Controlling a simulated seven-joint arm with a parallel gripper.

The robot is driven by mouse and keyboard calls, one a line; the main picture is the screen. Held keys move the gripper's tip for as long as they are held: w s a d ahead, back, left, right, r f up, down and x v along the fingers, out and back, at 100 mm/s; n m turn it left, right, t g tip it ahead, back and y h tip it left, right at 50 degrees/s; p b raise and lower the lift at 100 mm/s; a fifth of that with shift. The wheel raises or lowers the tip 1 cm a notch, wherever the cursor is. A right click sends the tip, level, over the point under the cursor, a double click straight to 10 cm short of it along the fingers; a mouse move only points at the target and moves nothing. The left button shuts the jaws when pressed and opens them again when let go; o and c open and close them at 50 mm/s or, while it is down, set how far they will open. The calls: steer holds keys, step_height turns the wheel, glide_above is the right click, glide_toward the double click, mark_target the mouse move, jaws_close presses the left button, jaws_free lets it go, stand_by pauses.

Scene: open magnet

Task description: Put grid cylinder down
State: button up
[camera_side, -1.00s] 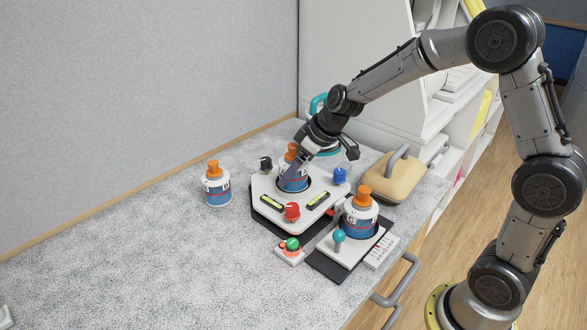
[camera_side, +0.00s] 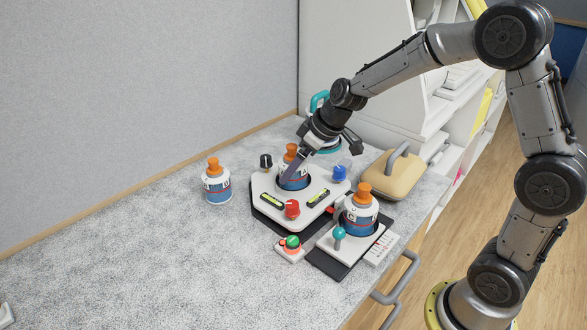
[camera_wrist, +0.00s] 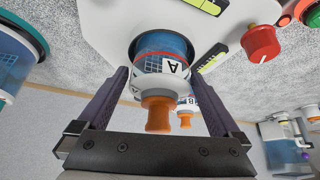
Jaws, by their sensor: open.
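A white-and-blue bottle with an orange cap and the letter A (camera_wrist: 162,62) stands in the round recess of a white panel (camera_side: 322,192). A grid-like pattern shows on its blue side. It also shows in the side view (camera_side: 293,177), partly covered by my gripper. My gripper (camera_wrist: 158,95) is open, with one finger on each side of this bottle and visible gaps between. A similar bottle (camera_side: 216,186) stands on the counter to the left. Another, marked C (camera_side: 359,214), stands on a small base at the right.
A small button box (camera_side: 289,250) and a teal-topped lever (camera_side: 339,236) are in front. A tan case (camera_side: 393,178) lies at the right. The left counter is mostly clear.

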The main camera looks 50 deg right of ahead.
steer(key=v, duration=1.1)
steer(key=s+a+m+h, duration=0.1)
steer(key=s+a+m, duration=0.1)
steer(key=s, duration=2.2)
steer(key=shift+a+f+m+h, duration=0.4)
steer(key=shift+f+m, duration=0.1)
steer(key=shift+m, duration=0.2)
